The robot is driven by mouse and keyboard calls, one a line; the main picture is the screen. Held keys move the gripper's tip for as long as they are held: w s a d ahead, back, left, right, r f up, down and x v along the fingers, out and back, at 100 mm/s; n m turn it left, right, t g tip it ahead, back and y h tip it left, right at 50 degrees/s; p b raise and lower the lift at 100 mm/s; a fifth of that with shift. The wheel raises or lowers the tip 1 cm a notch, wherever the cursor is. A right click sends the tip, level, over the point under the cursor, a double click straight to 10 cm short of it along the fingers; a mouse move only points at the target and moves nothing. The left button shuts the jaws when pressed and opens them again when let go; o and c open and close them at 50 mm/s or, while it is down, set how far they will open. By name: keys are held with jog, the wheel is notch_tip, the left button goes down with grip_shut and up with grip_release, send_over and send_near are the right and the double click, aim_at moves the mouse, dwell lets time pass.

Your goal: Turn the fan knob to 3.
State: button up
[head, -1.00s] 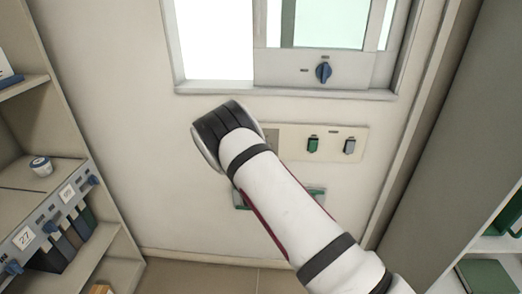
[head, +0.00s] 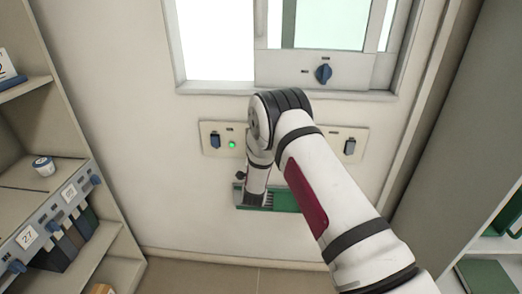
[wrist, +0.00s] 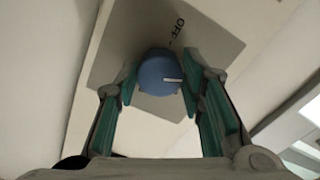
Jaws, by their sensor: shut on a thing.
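In the wrist view, a round blue knob (wrist: 156,76) with a white pointer line sits on a grey plate (wrist: 128,40). The pointer faces right in the picture, and the word OFF is printed above the knob. Other marks on the dial are not visible. My gripper (wrist: 160,70) is shut on the knob, with one green-padded finger on each side. In the head view this knob cannot be made out, and my arm covers part of that wall area.
A window panel above carries another blue knob (head: 323,72). The wall panel has a blue switch (head: 215,141), a lit green lamp (head: 232,145) and a grey-blue switch (head: 349,146). A green fixture (head: 285,199) lies below. Shelves (head: 105,235) stand left, a cabinet (head: 440,130) right.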

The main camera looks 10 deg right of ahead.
jog(key=m+p, duration=0.1)
jog(key=m, duration=0.7)
jog(key=m+p, duration=0.1)
jog(key=m, duration=0.7)
jog(key=m+p, duration=0.1)
jog(key=m, duration=0.7)
jog(key=shift+d+r, duration=0.15)
jog(key=shift+r, duration=0.1)
jog(key=shift+m, duration=0.4)
jog(key=o, duration=1.1)
jog(key=shift+o, duration=0.2)
jog(key=shift+s, duration=0.15)
jog(key=v, duration=1.1)
jog(key=shift+s, duration=0.35)
